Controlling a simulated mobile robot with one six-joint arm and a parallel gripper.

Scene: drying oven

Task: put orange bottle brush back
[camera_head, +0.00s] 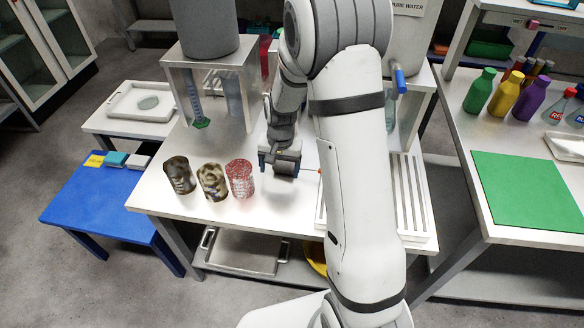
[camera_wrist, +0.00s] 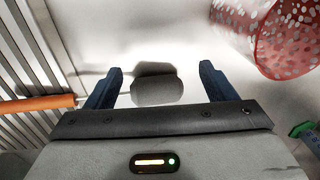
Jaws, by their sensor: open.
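The orange bottle brush lies on the white bench (camera_head: 165,208). In the wrist view its orange handle (camera_wrist: 38,104) is at the left, across the slatted rack, and a thin wire runs to a grey rounded head (camera_wrist: 157,91). In the head view only a small orange bit (camera_head: 319,171) shows beside my arm. My gripper (camera_head: 281,166) is low over the bench. In the wrist view its blue fingers (camera_wrist: 160,70) are open, with the grey head showing between them. I cannot tell whether they touch it.
A marbled dark cup (camera_head: 178,175), a marbled brown cup (camera_head: 213,182) and a red speckled cup (camera_head: 240,179) stand left of my gripper. A slatted rack (camera_head: 409,195) is at the right. The bench front is clear.

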